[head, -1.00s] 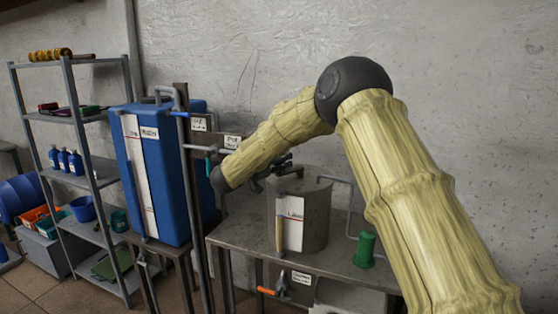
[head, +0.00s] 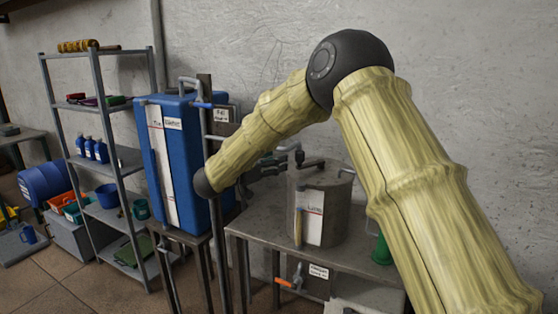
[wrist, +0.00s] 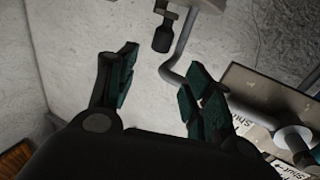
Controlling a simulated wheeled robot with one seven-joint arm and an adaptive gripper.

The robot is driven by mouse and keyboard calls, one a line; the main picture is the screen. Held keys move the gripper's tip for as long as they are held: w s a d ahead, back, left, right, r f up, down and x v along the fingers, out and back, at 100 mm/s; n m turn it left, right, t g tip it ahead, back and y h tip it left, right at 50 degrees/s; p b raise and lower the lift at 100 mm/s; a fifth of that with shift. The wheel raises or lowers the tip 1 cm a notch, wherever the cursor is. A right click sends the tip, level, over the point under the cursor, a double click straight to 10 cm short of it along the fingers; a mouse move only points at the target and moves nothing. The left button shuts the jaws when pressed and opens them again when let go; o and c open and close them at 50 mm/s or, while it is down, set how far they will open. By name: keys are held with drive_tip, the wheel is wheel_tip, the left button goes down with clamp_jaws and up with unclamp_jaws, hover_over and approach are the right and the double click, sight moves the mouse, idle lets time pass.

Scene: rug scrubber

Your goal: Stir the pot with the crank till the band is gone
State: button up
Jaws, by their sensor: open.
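The pot (head: 342,188) is a grey metal drum on a metal table, with a white label reading something like "Lime" and a narrow tan upright strip (head: 298,228) on its front. I cannot make out a band in it. A bent grey rod (head: 291,147), apparently the crank, stands over the lid. My gripper (head: 268,170) is at the pot's upper left in the head view, partly hidden by my arm. In the wrist view my gripper (wrist: 162,62) is open with nothing between its fingers. A dark knob (wrist: 162,38) hangs just beyond the fingertips; whether it is the crank's handle I cannot tell.
A blue water tank (head: 180,165) stands left of the pot, with a grey post beside it. A lever with an orange grip (head: 285,282) is under the table's front edge. A green cylinder (head: 382,250) is right of the pot. Shelves (head: 100,165) stand at far left.

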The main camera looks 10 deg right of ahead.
sight(297, 154)
idle(0.3)
drive_tip(key=shift+g, duration=0.3)
drive_tip(key=x, duration=1)
drive_tip(key=shift+w+d, duration=0.2)
drive_tip(key=shift+w, duration=0.05)
drive_tip(key=shift+w+d+f, duration=0.15)
drive_tip(key=shift+w+d, duration=0.15)
drive_tip(key=shift+d, duration=0.25)
clamp_jaws()
